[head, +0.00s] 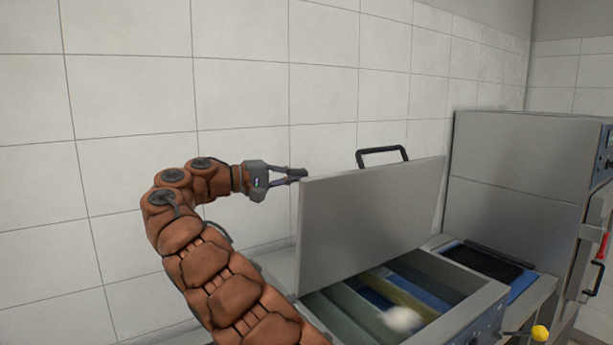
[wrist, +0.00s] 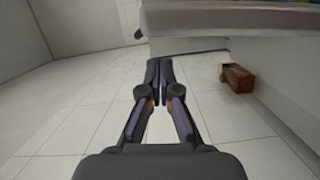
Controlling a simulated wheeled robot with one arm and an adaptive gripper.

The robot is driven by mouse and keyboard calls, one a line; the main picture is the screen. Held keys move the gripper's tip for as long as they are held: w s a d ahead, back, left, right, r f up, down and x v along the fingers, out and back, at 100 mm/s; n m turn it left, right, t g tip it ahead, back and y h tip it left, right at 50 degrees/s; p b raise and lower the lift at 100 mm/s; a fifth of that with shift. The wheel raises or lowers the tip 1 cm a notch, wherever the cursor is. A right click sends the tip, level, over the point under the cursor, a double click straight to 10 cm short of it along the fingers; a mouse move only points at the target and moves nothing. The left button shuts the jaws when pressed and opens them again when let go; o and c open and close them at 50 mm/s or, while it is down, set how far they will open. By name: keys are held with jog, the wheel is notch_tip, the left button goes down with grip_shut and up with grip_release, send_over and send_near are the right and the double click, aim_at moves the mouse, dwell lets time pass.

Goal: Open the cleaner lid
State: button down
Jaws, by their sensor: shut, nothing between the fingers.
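The cleaner lid (head: 367,215) is a flat grey panel. In the head view it stands raised and tilted up above the cleaner box (head: 453,322), whose inside shows. A black handle (head: 382,152) is on the lid's upper edge. My gripper (head: 303,174) is at the lid's upper left corner, close to its edge; I cannot tell if it touches. In the wrist view my gripper (wrist: 158,72) has its fingertips together with nothing between them.
Inside the box lie coloured strips and a white blurred item (head: 401,319). A grey machine (head: 520,190) stands to the right, with a blue-edged dark tray (head: 487,266) beside it. A tiled wall (head: 240,95) is behind. The wrist view shows a brown block (wrist: 237,79).

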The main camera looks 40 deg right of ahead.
aim_at(333, 174)
jog(key=shift+x, duration=4.6)
jog(key=shift+s, duration=0.15)
